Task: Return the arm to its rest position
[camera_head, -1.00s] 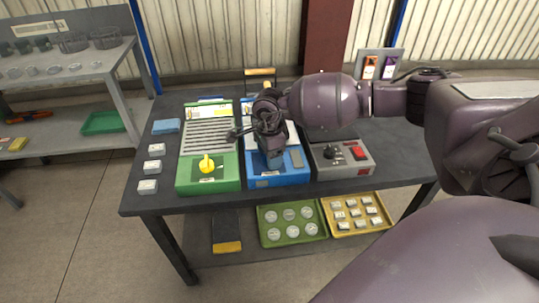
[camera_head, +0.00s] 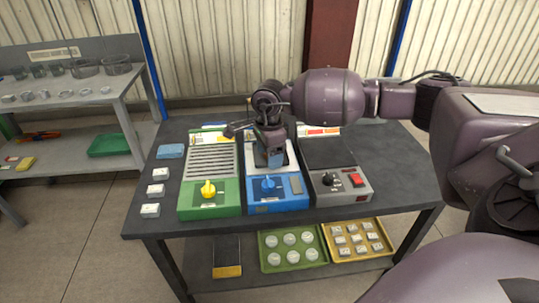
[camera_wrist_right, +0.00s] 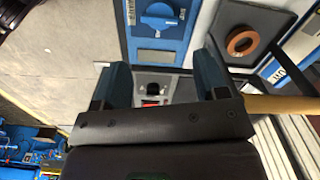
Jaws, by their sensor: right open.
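My right arm comes in from the right across the head view. Its gripper (camera_head: 270,157) points down over the rear part of the blue device (camera_head: 290,193) and hides part of its top. The gripper is open and empty. In the right wrist view the two dark fingers (camera_wrist_right: 163,80) stand apart, with the grey device's black knob and red switch showing between them. A copper-coloured ring (camera_wrist_right: 243,40) lies on a dark plate of the blue device. My left gripper does not show.
A green device (camera_head: 209,190) with a yellow knob and a grey device (camera_head: 342,185) flank the blue one on the dark table (camera_head: 400,165). Several white blocks line the table's left side. A green tray (camera_head: 262,255) and a yellow tray (camera_head: 327,244) are below. A shelf (camera_head: 75,95) stands left.

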